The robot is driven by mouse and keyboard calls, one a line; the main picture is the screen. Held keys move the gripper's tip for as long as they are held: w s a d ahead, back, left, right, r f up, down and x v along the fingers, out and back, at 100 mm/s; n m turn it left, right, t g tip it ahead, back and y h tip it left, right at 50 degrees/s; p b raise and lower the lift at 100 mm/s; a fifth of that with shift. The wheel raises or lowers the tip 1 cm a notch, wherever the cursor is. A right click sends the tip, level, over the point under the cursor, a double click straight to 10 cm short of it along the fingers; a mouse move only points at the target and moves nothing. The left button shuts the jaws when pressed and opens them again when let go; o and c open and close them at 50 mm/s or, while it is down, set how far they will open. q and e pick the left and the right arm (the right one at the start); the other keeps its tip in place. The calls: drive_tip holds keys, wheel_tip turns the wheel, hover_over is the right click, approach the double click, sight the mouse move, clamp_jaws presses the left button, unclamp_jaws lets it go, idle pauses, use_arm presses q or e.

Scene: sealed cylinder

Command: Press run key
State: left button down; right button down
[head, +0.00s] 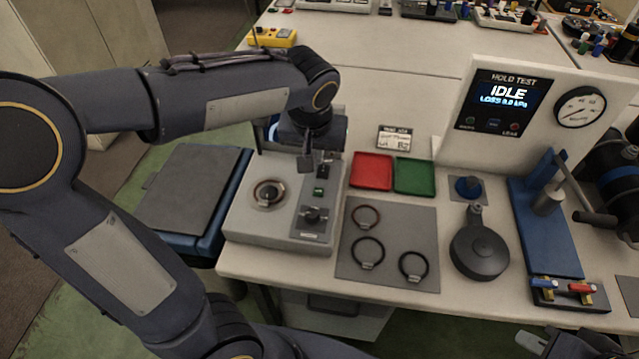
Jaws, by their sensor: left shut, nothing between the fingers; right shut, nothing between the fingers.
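The grey bench unit (240,215) stands at the left end of the table, with a round ringed seat (268,194) on its top. Its dark control strip (309,236) carries a small green-lit key (319,191) and a black knob (312,215); any lettering by the key is too small to read. My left gripper (306,164) points down over the far part of the strip, shut and empty, a little beyond the green key in the picture. I cannot tell whether it touches anything. My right gripper (578,345) is shut and partly cut off at the bottom right.
A grey mat (390,225) holds three dark rings. Red (372,171) and green (414,176) trays lie behind it. A round black lidded part (479,250) and a blue clamp stand (545,230) are at right. The hold test panel (507,95) reads IDLE.

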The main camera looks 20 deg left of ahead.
use_arm(q)
approach(319, 191)
drive_tip(key=x, duration=0.5)
drive_tip(key=shift+w, duration=0.3)
drive_tip(key=shift+f, duration=0.75)
